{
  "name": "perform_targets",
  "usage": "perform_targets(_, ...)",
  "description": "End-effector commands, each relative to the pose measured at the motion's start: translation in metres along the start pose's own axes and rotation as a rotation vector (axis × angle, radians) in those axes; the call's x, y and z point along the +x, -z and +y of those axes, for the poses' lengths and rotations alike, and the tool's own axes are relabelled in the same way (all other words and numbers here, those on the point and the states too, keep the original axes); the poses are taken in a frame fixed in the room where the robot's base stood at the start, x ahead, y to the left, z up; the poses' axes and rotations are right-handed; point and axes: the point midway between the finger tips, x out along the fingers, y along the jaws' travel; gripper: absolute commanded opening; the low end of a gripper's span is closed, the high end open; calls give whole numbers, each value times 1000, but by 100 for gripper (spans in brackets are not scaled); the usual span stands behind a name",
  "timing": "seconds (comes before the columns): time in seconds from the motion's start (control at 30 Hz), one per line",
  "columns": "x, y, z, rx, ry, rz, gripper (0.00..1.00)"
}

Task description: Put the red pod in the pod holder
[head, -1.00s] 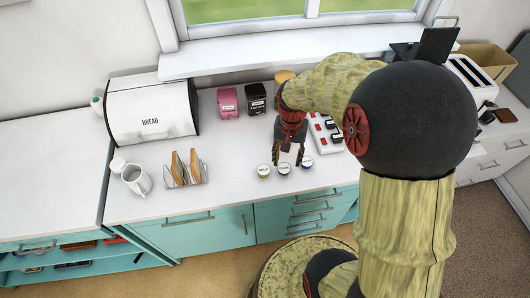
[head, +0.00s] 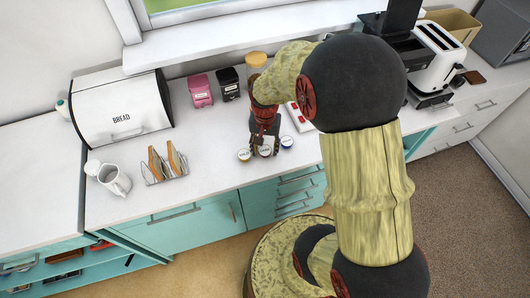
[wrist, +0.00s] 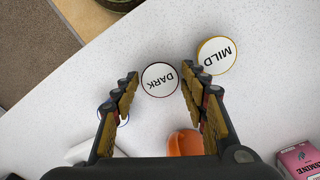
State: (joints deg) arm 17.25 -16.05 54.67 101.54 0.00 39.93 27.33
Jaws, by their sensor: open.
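The red pod (head: 265,151) is a small round cup with a white lid, standing on the counter in a row of three. In the wrist view this pod (wrist: 160,79) reads DARK and has a thin dark red rim. My gripper (wrist: 160,84) is open, with a fingertip on each side of that pod; whether they touch it I cannot tell. In the head view my gripper (head: 263,143) is directly over the row. The pod holder (head: 299,117), white with red parts, lies behind and to the right, partly hidden by my arm.
The yellow-rimmed MILD pod (wrist: 217,55) is close beside my right finger. The blue-rimmed pod (head: 287,142) is on the other side, mostly behind my left finger in the wrist view. Pink and black tins (head: 201,90) stand behind. A toast rack (head: 166,163) is left, with clear counter between.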

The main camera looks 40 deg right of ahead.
Motion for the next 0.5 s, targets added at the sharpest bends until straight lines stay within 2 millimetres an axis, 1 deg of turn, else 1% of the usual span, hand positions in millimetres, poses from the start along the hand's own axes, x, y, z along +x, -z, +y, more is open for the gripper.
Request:
perform_targets(0.2,0,1,0,0,1,2,43)
perform_targets(0.5,0,0,0,0,1,1,26)
